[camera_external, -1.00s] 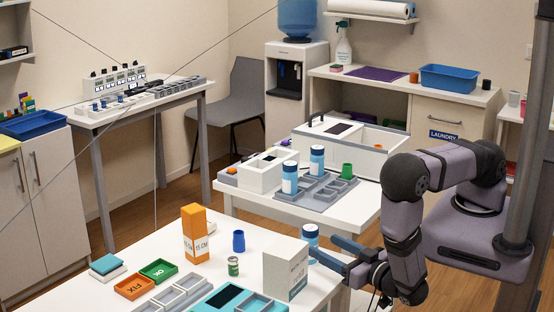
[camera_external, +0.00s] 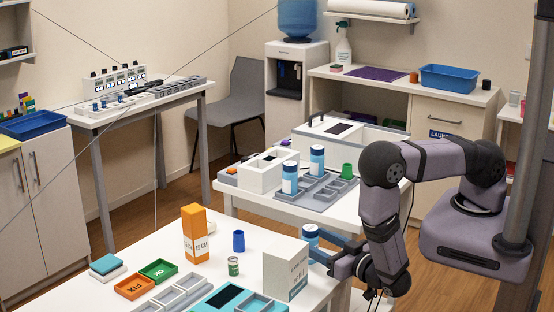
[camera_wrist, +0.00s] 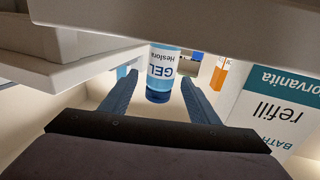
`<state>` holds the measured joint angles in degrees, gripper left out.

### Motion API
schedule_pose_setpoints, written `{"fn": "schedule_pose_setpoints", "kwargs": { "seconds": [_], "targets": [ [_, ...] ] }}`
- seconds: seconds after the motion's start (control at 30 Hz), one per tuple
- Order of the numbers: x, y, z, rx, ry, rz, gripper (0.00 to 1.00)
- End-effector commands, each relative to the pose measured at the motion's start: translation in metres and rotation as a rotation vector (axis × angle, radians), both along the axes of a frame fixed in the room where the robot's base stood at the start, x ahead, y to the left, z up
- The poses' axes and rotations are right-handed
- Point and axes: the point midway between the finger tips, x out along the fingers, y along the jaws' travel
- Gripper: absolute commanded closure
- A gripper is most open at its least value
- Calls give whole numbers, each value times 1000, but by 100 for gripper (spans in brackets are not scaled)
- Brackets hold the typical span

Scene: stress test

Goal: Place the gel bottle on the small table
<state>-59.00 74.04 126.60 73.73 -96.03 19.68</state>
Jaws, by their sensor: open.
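The gel bottle (camera_external: 310,236), white and blue, stands at the right back of the front white table (camera_external: 225,262), behind a white box. In the wrist view the bottle (camera_wrist: 162,62) shows an upside-down "GEL" label and a dark blue end. My gripper (camera_external: 317,246) is open, its blue fingers reaching from the right toward the bottle. In the wrist view my gripper's fingers (camera_wrist: 160,80) lie on either side of the bottle with gaps; whether they reach fully around it is unclear. A smaller white table (camera_external: 350,213) stands behind; I cannot tell whether it is the task's small table.
A white refill box (camera_external: 284,270) stands close to my gripper; it also shows at right in the wrist view (camera_wrist: 275,105). An orange carton (camera_external: 195,235), a blue cup (camera_external: 238,241) and a small can (camera_external: 233,266) stand farther left. Two similar bottles (camera_external: 290,178) stand on the rear table's grey tray.

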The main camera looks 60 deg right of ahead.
Motion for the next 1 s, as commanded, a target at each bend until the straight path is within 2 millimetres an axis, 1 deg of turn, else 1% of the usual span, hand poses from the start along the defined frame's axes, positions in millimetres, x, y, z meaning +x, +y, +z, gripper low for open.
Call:
{"fn": "schedule_pose_setpoints", "kwargs": {
  "seconds": [0.1,0.23,0.57,0.6,0.67,0.7,0.77,0.83,0.87,1.0],
  "targets": [
    [13,-4,0,1,1,-4,45],
    [21,-6,0,0,0,-2,45],
    [25,-6,0,0,0,1,45],
    [24,-6,0,0,0,1,54],
    [24,-6,0,0,0,1,68],
    [24,-6,0,0,0,1,78],
    [24,-6,0,0,0,1,91],
    [24,-6,0,0,-1,1,91],
    [24,-6,0,0,-1,1,95],
    [24,-6,0,0,-1,1,95]
  ]
}}
